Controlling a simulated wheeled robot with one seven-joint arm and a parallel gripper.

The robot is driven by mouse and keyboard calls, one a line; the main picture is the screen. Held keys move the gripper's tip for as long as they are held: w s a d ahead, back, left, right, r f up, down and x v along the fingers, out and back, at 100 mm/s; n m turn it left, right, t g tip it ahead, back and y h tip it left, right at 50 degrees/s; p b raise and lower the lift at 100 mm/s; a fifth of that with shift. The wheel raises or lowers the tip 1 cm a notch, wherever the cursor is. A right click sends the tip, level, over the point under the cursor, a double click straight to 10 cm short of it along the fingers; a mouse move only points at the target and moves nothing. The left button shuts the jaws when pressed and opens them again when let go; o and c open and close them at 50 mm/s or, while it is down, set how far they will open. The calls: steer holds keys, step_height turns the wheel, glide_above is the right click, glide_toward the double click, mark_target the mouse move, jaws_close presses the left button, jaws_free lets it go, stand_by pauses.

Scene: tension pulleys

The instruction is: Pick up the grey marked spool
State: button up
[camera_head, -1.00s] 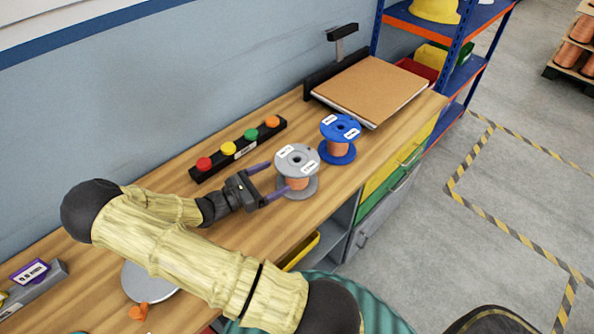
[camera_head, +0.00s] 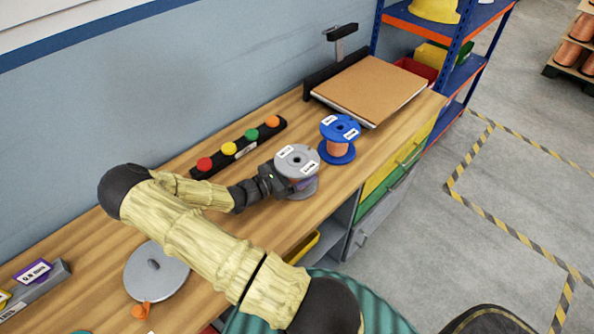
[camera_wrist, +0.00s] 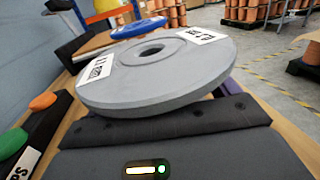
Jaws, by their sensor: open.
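The grey spool (camera_head: 297,157) stands upright on the wooden bench, with copper-coloured wire between its flanges and white labels on top. My gripper (camera_head: 293,181) is at the spool's left side, its fingers reaching in around the wire between the flanges. The jaws are open and the fingertips are mostly hidden by the spool.
A blue spool (camera_head: 337,148) stands close to the right of the grey one. A black strip with coloured buttons (camera_head: 238,148) lies behind my gripper. A brown board (camera_head: 372,88) lies at the far right. A grey round lid (camera_head: 157,272) is at the front left.

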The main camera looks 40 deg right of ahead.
steer(key=shift+s+d, duration=0.1)
steer(key=shift+d, duration=0.55)
steer(key=shift+c, duration=0.2)
steer(key=shift+r, duration=0.1)
steer(key=c, duration=1.5)
